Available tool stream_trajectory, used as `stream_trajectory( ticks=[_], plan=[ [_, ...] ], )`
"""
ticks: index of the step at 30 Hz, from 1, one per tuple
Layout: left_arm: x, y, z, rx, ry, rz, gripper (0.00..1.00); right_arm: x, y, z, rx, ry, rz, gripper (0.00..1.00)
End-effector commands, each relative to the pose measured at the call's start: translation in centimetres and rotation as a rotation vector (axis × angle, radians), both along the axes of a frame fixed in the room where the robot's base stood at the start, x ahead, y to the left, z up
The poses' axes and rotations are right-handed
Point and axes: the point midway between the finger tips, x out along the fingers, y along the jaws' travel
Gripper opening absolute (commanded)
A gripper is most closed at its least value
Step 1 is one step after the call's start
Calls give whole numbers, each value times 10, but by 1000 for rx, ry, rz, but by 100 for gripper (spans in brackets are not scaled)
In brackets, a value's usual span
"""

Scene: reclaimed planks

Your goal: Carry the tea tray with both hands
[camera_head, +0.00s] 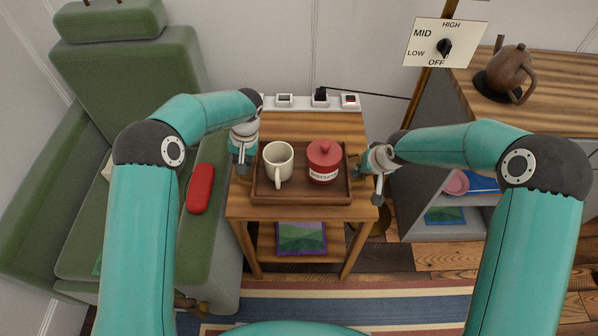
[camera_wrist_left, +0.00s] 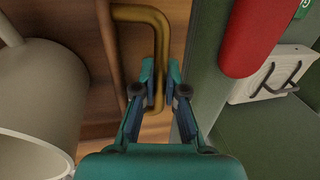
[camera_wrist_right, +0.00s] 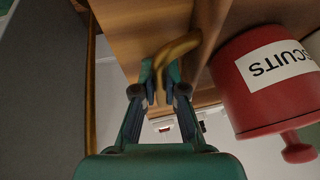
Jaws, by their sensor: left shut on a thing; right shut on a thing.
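The brown wooden tea tray (camera_head: 300,198) is on or just above the small wooden side table (camera_head: 340,124); I cannot tell if they touch. A cream mug (camera_head: 278,163) and a red biscuit tin (camera_head: 323,165) stand upright on it. My left gripper (camera_head: 243,165) is at the tray's left end, and in the left wrist view its fingers (camera_wrist_left: 160,85) are shut on the brass left handle (camera_wrist_left: 147,14). My right gripper (camera_head: 368,174) is at the right end, and in the right wrist view its fingers (camera_wrist_right: 160,85) are shut on the brass right handle (camera_wrist_right: 182,45).
A green armchair (camera_head: 145,65) with a red case (camera_head: 200,188) stands left. A wooden counter (camera_head: 560,85) with a brown teapot (camera_head: 512,70) is at right. A socket strip (camera_head: 300,101) lies behind the table. A striped rug (camera_head: 350,306) covers the floor in front.

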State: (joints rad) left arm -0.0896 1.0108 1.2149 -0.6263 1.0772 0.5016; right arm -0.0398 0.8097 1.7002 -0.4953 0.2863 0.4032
Motion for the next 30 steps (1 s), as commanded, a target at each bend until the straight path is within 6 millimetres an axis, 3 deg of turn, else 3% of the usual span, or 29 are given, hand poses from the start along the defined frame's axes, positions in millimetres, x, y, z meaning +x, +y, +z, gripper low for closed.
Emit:
stream_trajectory(
  ticks=[8, 24, 30],
  plan=[
    [1, 0, 7, 0, -4, 0, 0, 1, 0, 7, 0, -4, -1, 0],
    [1, 0, 48, -1, -4, -1, 0, 1, 0, 48, 0, -4, -1, 0],
    [1, -1, 52, -1, -4, -1, 0, 1, 0, 53, 0, -4, -1, 0]
  ],
)
